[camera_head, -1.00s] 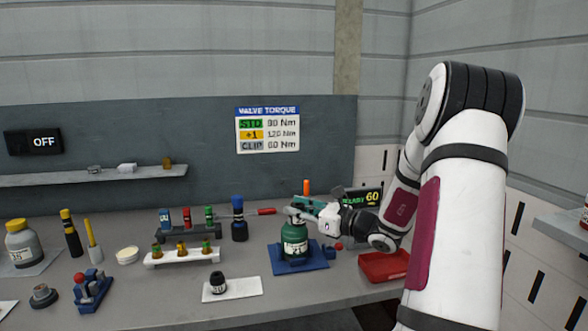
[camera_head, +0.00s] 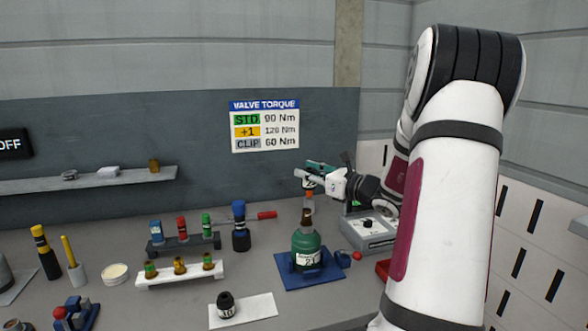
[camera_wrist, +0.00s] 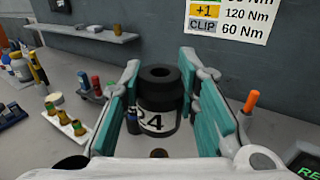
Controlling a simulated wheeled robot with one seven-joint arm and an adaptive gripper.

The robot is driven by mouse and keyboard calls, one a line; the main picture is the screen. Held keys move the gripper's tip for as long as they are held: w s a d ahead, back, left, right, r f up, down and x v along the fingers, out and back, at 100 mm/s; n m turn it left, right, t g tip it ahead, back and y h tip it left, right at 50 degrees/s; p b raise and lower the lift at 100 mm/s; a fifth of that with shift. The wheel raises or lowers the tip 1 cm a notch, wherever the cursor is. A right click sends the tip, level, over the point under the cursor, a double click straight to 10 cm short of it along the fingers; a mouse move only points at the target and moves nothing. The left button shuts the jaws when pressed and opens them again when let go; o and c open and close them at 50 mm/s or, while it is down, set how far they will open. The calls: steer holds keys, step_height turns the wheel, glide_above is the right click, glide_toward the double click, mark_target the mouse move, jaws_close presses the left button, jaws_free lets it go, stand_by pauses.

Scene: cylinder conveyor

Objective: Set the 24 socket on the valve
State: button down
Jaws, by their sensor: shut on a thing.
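In the wrist view, the black 24 socket (camera_wrist: 161,88), with a hole in its top and a white label, is upright between the teal fingers of my gripper (camera_wrist: 165,105). My gripper is shut on it. In the head view, my gripper (camera_head: 311,178) is above the green cylinder (camera_head: 306,254); the socket is too small there to make out clearly. The cylinder stands upright on a blue base, with a brown valve (camera_head: 307,217) on top. A gap shows between the gripper and the valve.
Another black socket (camera_head: 226,305) stands on a white mat at the front. A rack of coloured sockets (camera_head: 184,242) and a white holder (camera_head: 180,275) are left of the cylinder. A grey box (camera_head: 366,230) and a red tray (camera_head: 382,268) are to its right.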

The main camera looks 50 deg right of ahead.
steer(key=shift+w+f+b, duration=0.2)
steer(key=shift+f+b, duration=0.15)
steer(key=shift+f, duration=0.15)
steer(key=shift+w+f+b, duration=0.2)
steer(key=shift+f+b, duration=0.1)
steer(key=shift+f, duration=0.2)
steer(key=b, duration=0.3)
glide_above(307, 209)
steer(key=shift+a+f, duration=0.1)
steer(key=shift+f, duration=2.1)
steer(key=shift+f+b, duration=1.05)
steer(key=shift+f, duration=1.25)
steer(key=c, duration=1.2)
jaws_free()
steer(key=shift+o, duration=0.2)
steer(key=shift+r, duration=0.15)
steer(key=shift+r+p, duration=1.9)
steer(key=shift+r, duration=1)
